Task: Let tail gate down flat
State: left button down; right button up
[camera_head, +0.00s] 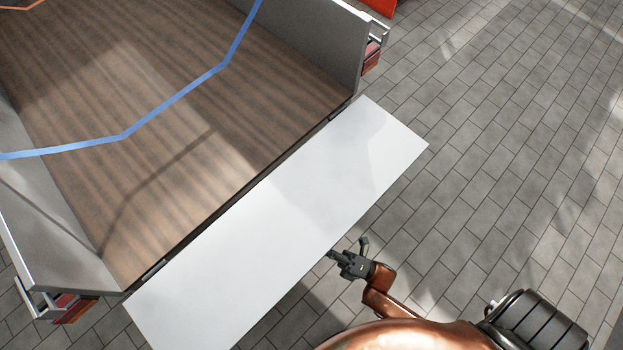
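The tail gate (270,225) is a long white panel hinged along the rear edge of the truck bed (180,130). It lies folded outward and looks roughly level with the bed floor, though its exact angle is hard to tell from above. A small dark gripper (347,249), which I take as my right one because its copper arm comes in from the lower right, is beside the gate's outer long edge, near its middle. Its fingers are spread and nothing is between them. Whether a fingertip touches the gate edge is unclear. My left gripper is not in view.
Grey side walls (310,38) bound the bed, with red lights (372,55) at the rear corners. A blue bent line (175,98) crosses over the bed. Grey paving (500,150) is clear to the right. An orange object (382,6) shows at the top edge.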

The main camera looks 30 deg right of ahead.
jog(key=v, duration=1.1)
